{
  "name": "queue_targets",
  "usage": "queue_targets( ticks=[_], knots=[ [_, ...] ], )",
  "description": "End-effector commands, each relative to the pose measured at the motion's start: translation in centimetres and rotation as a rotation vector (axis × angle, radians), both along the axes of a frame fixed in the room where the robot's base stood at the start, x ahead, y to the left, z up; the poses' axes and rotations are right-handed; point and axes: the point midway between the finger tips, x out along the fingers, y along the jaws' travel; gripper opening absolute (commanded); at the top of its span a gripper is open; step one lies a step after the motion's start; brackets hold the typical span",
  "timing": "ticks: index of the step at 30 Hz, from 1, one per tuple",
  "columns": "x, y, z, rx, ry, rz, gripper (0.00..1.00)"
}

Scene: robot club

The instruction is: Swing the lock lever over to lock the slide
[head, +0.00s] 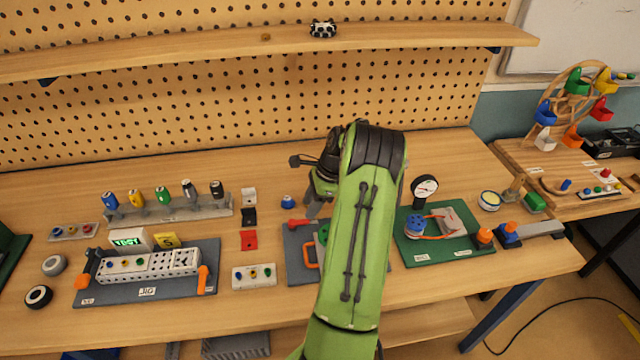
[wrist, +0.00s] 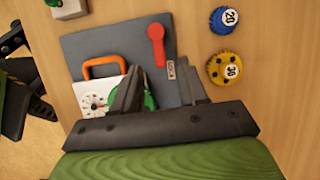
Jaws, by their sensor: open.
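A grey board (head: 296,272) lies on the bench, partly hidden by my arm in the head view; it also shows in the wrist view (wrist: 88,45). The red lock lever (wrist: 156,46) lies near the board's edge, its round knob at the top in the wrist view; in the head view the lever (head: 298,222) is at the board's back left. The slide's orange handle (wrist: 103,66) and a white plate with a dial (wrist: 94,98) are left of the lever. My gripper (wrist: 160,82) is open over the board, its dark fingers apart, with no visible contact with the lever.
A blue gear marked 20 (wrist: 226,20) and a yellow gear marked 30 (wrist: 228,67) are beside the board. In the head view, a green board with a gauge (head: 440,245) stands right of my arm and a jig (head: 148,292) left.

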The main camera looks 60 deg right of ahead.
Motion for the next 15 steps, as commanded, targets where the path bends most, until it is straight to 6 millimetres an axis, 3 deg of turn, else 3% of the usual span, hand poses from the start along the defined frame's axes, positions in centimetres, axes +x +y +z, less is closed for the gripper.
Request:
queue_targets(
  ticks=[3, 9, 15],
  knots=[
    [-1.0, -1.0, 3.6, -0.004, -0.002, -0.003, 0.43],
    [-2.5, -2.3, 8.4, -0.003, -0.002, -0.002, 0.43],
    [-3.1, -2.8, 10.3, -0.001, -0.001, 0.001, 0.43]
  ],
)
